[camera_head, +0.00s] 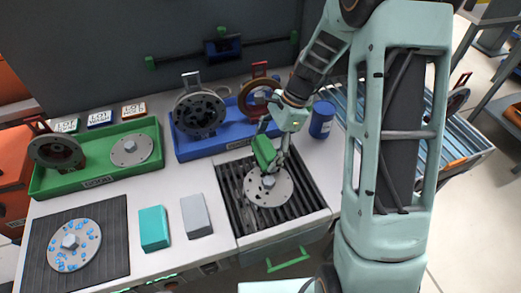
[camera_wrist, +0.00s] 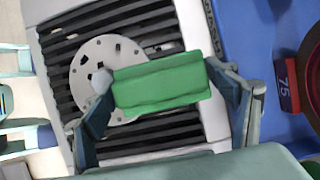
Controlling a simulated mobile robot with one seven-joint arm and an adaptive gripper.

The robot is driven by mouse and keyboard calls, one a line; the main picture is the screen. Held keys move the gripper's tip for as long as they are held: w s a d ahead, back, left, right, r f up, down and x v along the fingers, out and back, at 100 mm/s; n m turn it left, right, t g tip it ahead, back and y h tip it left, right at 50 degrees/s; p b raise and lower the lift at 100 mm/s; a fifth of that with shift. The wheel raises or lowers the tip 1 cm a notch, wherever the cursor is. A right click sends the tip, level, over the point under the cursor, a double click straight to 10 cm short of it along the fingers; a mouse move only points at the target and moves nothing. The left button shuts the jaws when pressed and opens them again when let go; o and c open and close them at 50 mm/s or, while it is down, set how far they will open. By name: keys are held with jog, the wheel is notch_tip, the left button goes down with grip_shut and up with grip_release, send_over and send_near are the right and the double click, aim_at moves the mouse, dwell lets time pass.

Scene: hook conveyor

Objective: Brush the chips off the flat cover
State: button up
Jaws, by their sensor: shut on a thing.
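A flat cover (camera_head: 283,190), a round grey disc with a hex boss, lies on the slatted dark grate (camera_head: 303,203). Dark angular specks that look like chips lie on the disc; some may be holes. The cover also shows in the wrist view (camera_wrist: 82,76), partly hidden. My gripper (camera_head: 275,148) is shut on a green brush (camera_head: 264,153), a block gripped at its two ends. In the wrist view the green brush (camera_wrist: 160,84) overlaps the cover's near right part and the boss's edge. Its bristles are not visible, and I cannot tell whether it touches the cover.
Another disc (camera_head: 74,245) with blue marks lies on a black mat at left. A teal block (camera_head: 153,228) and grey block (camera_head: 196,216) stand between. Green (camera_head: 94,182) and blue (camera_head: 190,150) bins with round parts line the back. A blue cup (camera_head: 321,120) stands right.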

jog(key=shift+r, duration=0.1)
notch_tip(320, 180, up, 6)
jog(key=p, duration=0.5)
dwell(0.8)
